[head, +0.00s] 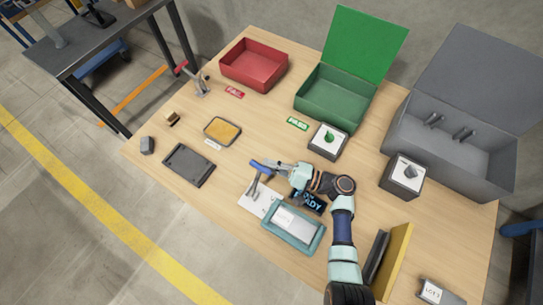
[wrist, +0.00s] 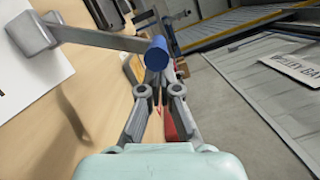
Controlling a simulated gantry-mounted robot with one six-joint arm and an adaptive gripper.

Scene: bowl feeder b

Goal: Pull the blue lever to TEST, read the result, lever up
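The blue lever (head: 262,167) stands on a grey post left of my arm, over a white sheet. In the wrist view its blue handle (wrist: 157,52) is at the fingertips, with its grey bar running left to the pivot block. My gripper (head: 277,168) reaches it from the right. In the wrist view my two fingers (wrist: 156,76) converge at the handle and appear closed on it; the handle hides part of the tips. A dark display (head: 310,202) beside the lever is partly hidden by my arm; its visible letters look like the end of "READY".
A teal tray (head: 272,232) holding a pale plate is in front. A red FAIL bin (head: 255,65), an open green PASS bin (head: 335,97) and an open grey case (head: 450,150) stand behind. A dark flat tray (head: 189,165) lies left.

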